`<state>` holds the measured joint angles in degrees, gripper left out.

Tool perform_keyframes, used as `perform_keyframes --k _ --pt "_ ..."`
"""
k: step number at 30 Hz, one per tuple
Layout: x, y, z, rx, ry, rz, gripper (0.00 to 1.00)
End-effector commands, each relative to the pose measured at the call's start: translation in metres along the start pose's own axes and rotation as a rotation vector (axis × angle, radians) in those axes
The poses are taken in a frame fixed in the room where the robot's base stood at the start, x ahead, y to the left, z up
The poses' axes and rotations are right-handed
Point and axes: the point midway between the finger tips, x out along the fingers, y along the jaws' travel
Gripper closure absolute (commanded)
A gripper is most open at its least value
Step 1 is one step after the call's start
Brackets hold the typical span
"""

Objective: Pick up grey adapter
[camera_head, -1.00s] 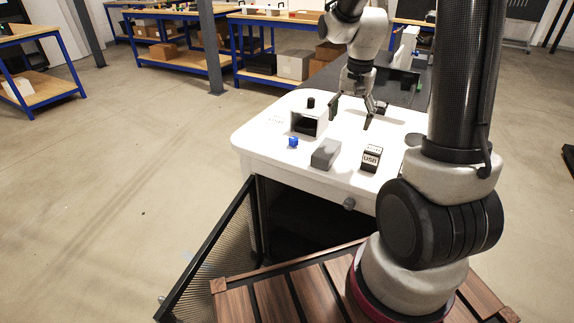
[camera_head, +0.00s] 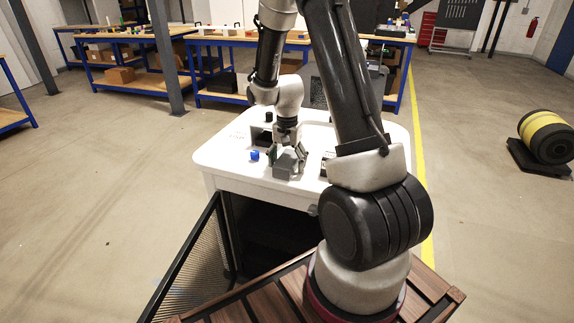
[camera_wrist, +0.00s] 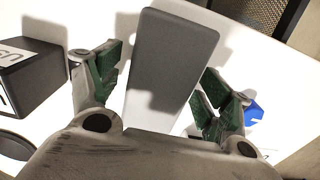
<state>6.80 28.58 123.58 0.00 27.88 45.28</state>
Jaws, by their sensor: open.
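The grey adapter (camera_wrist: 168,65) is a plain grey block on the white table top. In the wrist view it lies between the two green-padded fingers of my gripper (camera_wrist: 158,88), with white gaps showing on both sides. In the head view the adapter (camera_head: 284,172) sits near the table's front edge, partly hidden by my gripper (camera_head: 287,157), which is open over it. I cannot tell from these views how high the fingertips are above the table.
A blue piece (camera_head: 255,156) lies left of the adapter; it shows in the wrist view (camera_wrist: 253,113). The white table's (camera_head: 215,157) left front is clear.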

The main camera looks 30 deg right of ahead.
Motion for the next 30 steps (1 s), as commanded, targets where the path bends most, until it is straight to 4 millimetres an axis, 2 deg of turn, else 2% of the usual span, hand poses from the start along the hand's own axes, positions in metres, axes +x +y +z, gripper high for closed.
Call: perform_keyframes --k 3,4,13,22,26,30 --pt "-0.001 0.000 0.000 0.000 0.000 0.000 0.21" --pt "-0.001 0.000 0.000 0.000 0.000 0.000 0.25" --pt "-0.001 0.000 0.000 -0.001 0.001 -0.001 0.80" --pt "-0.007 -0.001 -0.001 -0.001 0.003 -0.003 0.80" --pt "-0.029 -0.001 -0.001 -0.001 0.005 -0.005 0.80" --pt "-0.060 -0.001 -0.001 -0.001 0.006 -0.005 0.80"
